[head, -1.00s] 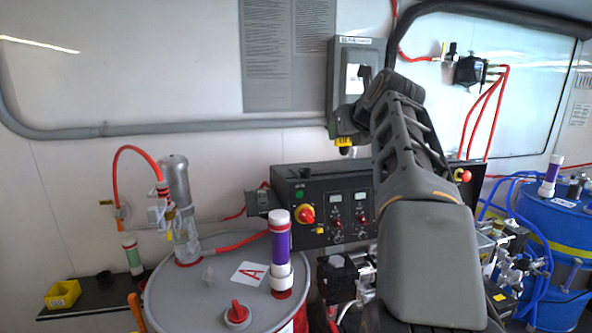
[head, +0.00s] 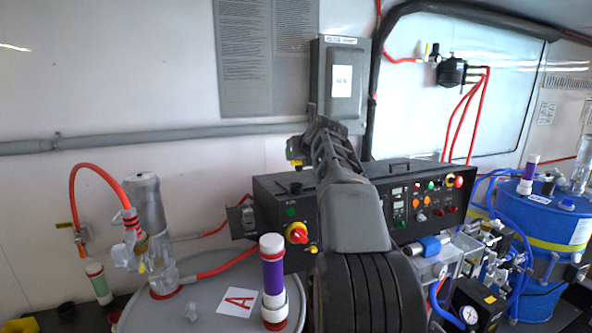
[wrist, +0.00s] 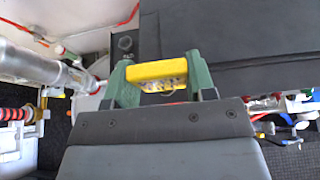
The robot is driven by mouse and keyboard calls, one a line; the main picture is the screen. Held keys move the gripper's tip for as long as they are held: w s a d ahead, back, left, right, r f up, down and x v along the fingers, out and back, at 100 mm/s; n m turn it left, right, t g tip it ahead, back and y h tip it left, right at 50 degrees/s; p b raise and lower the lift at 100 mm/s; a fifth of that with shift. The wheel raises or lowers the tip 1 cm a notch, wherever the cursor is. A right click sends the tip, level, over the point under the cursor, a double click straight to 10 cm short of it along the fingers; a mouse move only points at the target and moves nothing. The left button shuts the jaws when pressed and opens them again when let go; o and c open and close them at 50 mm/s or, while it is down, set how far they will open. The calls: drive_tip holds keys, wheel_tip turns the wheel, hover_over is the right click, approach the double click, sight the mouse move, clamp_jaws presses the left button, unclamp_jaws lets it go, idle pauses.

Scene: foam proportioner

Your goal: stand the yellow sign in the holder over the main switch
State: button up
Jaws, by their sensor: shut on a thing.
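My gripper (wrist: 162,80) is shut on the yellow sign (wrist: 157,71), which lies across between its green fingers in the wrist view. In the head view my gripper (head: 298,148) is above the left part of the black control box (head: 268,188), with a bit of the yellow sign (head: 294,163) below it. The red and yellow main switch (head: 297,232) is on the box's front. A small dark round piece (head: 295,188), perhaps the holder, stands on the box top above that switch; a similar dark piece (wrist: 125,42) shows in the wrist view. The sign is apart from it.
A grey electrical box (head: 341,82) hangs on the wall behind my arm. A grey drum (head: 205,300) with a purple-banded cylinder (head: 272,275) stands in front at left. A clear pump with a red hose (head: 95,172) is left. A blue drum (head: 545,225) is at right.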

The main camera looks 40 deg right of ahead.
sight(296, 168)
drive_tip(key=shift+w+d+f, duration=0.15)
drive_tip(key=shift+w+f, duration=0.45)
drive_tip(key=shift+f, duration=0.2)
drive_tip(key=shift+w+d+f, duration=0.15)
drive_tip(key=shift+w+f, duration=0.45)
drive_tip(key=shift+f, duration=0.15)
drive_tip(key=shift+w+d+f, duration=0.1)
drive_tip(key=shift+w+f, duration=0.1)
drive_tip(key=shift+f, duration=1)
drive_tip(key=shift+s+f, duration=0.1)
drive_tip(key=shift+f, duration=0.35)
drive_tip(key=o, duration=0.9)
